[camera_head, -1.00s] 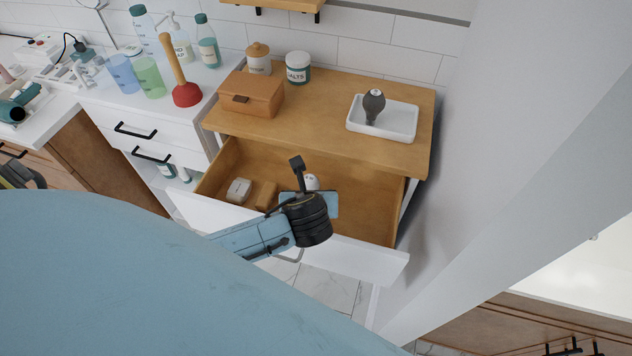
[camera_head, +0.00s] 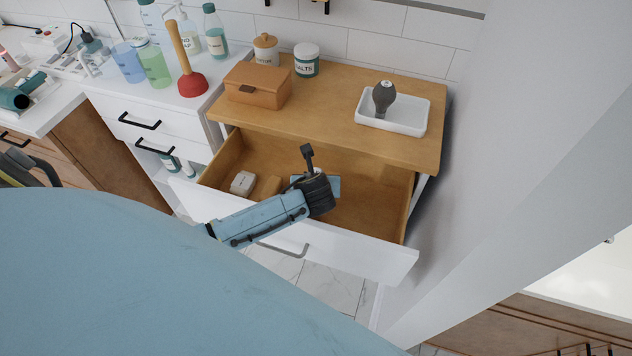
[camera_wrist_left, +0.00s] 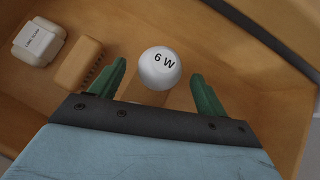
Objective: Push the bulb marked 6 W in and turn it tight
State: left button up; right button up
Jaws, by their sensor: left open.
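The white bulb marked 6 W (camera_wrist_left: 160,67) is in the open wooden drawer (camera_head: 375,205), its round marked end facing the left wrist camera. My left gripper (camera_wrist_left: 158,77) is open, with its green fingers on either side of the bulb. A gap shows between each finger and the bulb in this view. In the head view the left gripper (camera_head: 318,188) is over the drawer and hides most or all of the bulb. The bulb's lower end and whatever holds it are hidden. A dark grey bulb (camera_head: 384,97) stands in a white tray (camera_head: 408,127) on the cabinet top. My right gripper is not in view.
A soap box (camera_wrist_left: 38,42) and a brown brush (camera_wrist_left: 82,62) lie left of the bulb in the drawer. The drawer's white front (camera_head: 370,260) is below my arm. A brown box (camera_head: 257,86) and jars stand on the cabinet top. The drawer's right part is clear.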

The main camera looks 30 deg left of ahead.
pick_arm(q)
jog(key=shift+w+a+f, duration=0.1)
jog(key=shift+w+f, duration=0.05)
jog(key=shift+f, duration=0.05)
jog(key=c, duration=1.1)
jog(key=shift+r, duration=0.1)
